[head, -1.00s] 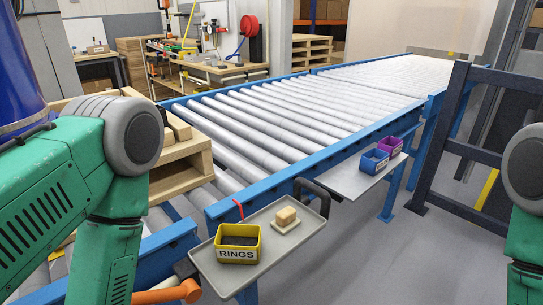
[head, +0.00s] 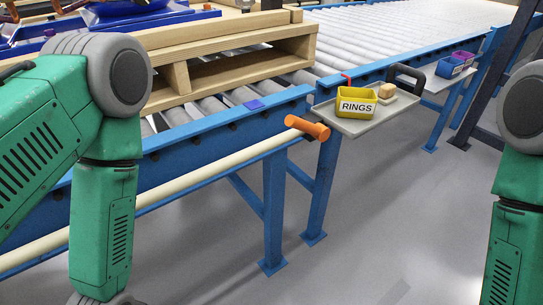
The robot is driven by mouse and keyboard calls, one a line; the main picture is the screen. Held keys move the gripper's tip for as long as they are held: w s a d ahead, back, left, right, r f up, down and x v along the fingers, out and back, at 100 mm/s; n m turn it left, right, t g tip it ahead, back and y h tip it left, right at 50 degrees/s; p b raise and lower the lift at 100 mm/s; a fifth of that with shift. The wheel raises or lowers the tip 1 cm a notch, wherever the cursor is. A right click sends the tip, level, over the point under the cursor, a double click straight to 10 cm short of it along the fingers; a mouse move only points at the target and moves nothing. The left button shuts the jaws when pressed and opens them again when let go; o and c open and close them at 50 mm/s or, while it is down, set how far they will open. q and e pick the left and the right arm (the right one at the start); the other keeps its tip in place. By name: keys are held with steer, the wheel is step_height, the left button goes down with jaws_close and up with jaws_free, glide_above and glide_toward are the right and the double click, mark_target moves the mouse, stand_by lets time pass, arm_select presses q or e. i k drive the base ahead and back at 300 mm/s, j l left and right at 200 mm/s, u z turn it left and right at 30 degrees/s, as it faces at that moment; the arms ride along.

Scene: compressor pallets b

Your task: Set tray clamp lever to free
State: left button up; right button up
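A grey tray (head: 376,124) is fixed at the near side of the blue conveyor rail, right of centre. A small red lever-like piece (head: 346,80) stands up at the rail behind the tray's left end. An orange handle (head: 307,128) sticks out from the rail end, left of the tray. No label shows which of these is the clamp lever, and I cannot tell its setting. The tray carries a yellow bin marked RINGS (head: 357,106) and a small tan block (head: 387,90). My green arms show at both sides; both grippers are out of view.
A wooden pallet (head: 230,48) lies on the rollers at upper left. A black curved handle (head: 407,76) rises behind the tray. A second shelf (head: 437,80) holds blue and purple bins. Blue conveyor legs (head: 274,205) stand below; the grey floor in front is clear.

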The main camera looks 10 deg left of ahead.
mark_target(318, 131)
steer(key=k+j+z, duration=0.2)
steer(key=j+z, duration=0.2)
steer(key=k+j+z, duration=0.3)
steer(key=j+z, duration=0.15)
steer(key=i+l, duration=0.1)
steer(key=i, duration=0.35)
